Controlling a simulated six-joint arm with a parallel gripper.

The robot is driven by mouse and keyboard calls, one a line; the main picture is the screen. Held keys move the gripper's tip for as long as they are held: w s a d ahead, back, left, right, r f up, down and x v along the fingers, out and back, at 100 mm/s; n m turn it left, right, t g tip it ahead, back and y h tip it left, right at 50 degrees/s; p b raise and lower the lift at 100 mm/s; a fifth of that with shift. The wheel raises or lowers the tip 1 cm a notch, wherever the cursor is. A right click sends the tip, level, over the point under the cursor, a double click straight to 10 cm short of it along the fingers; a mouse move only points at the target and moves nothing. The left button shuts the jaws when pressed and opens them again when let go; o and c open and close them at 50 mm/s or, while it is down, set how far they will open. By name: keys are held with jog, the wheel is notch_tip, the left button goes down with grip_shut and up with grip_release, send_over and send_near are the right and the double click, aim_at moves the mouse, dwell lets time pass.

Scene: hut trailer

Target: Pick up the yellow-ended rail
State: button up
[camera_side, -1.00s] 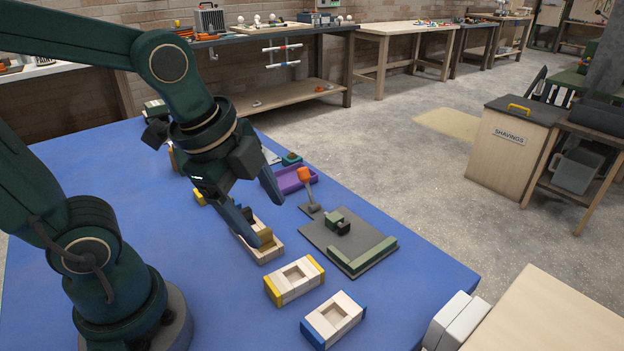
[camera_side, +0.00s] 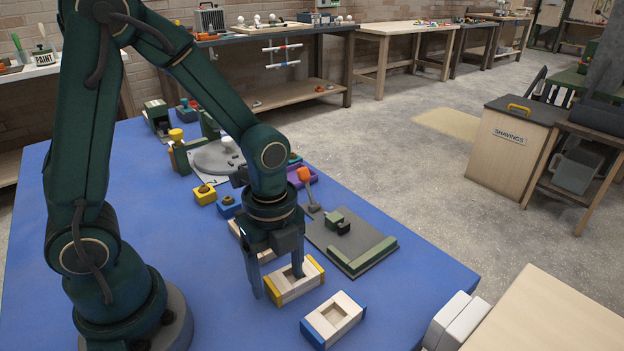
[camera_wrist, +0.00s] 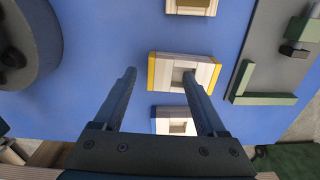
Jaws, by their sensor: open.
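The yellow-ended rail (camera_side: 286,294) is a pale wooden block with yellow ends and a square pocket in its top. It lies flat on the blue table and also shows in the wrist view (camera_wrist: 170,60). My gripper (camera_side: 277,281) points down at it with the fingers apart and empty. In the wrist view my gripper (camera_wrist: 159,74) has its left fingertip just outside the left yellow end. The right fingertip overlaps the pocket. I cannot tell whether either finger touches the rail.
A blue-ended rail (camera_side: 316,327) lies nearer the front, and another wooden block (camera_side: 267,256) lies behind, partly hidden by my gripper. A grey plate (camera_side: 325,240) with a green bar (camera_side: 371,258) lies to the right. Bare blue table (camera_side: 220,310) is open at front left.

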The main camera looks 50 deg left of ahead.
jog(key=shift+f, duration=0.3)
grip_shut()
jog(key=shift+r, duration=0.1)
